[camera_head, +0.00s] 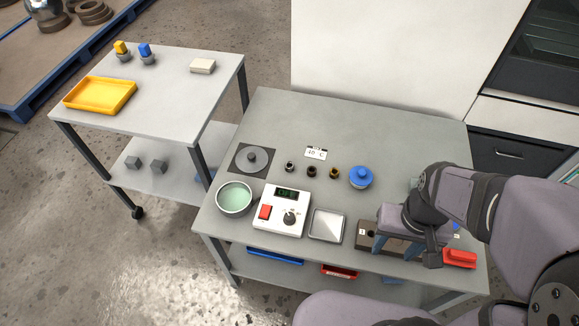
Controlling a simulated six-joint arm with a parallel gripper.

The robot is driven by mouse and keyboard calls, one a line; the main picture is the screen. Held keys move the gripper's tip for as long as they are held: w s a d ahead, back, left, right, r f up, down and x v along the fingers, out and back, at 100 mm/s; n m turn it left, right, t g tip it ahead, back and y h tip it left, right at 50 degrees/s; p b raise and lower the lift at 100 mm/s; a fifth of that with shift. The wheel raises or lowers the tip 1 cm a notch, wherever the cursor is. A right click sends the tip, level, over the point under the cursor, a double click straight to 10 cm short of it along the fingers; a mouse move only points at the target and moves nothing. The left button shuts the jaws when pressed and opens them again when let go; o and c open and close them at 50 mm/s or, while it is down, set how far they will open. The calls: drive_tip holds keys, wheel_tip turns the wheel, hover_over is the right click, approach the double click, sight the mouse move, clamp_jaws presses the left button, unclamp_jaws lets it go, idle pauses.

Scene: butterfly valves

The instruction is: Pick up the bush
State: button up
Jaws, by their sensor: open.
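Three small ring-shaped parts that look like bushes stand in a row on the grey table: a silver-and-dark one (289,166), a dark brown one (311,171) and a dark one with an amber tint (334,173). I cannot tell which one the task means. My gripper (397,250) is at the table's right front, pointing down with its blue fingers apart. It is over or beside a brown block (366,243), which the gripper partly hides. It is well to the right of the rings and nearer the front edge. Anything between the fingers is hard to see.
A blue-lidded pot (360,178) stands between the rings and my arm. A white control box (280,211), green-filled bowl (234,198), square tray (327,225) and dark plate with a round grey lid (252,159) are left. A red object (460,258) lies right of my gripper.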

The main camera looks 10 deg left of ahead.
drive_tip(key=w+a+f+b, duration=0.2)
drive_tip(key=w+a+b, duration=0.15)
drive_tip(key=w, duration=0.65)
drive_tip(key=t+b, duration=0.5)
drive_tip(key=b, duration=0.3)
approach(289, 163)
drive_tip(key=shift+m, duration=0.4)
drive_tip(key=shift+s+d+p+x, duration=0.15)
drive_tip(key=shift+p+x, duration=0.35)
drive_tip(key=shift+x, duration=1.4)
drive_tip(key=shift+s+d+p+x, duration=0.15)
drive_tip(key=shift+p+x, duration=0.3)
drive_tip(key=shift+x, duration=1.5)
drive_tip(key=shift+a+f, duration=0.1)
drive_tip(key=c, duration=1.2)
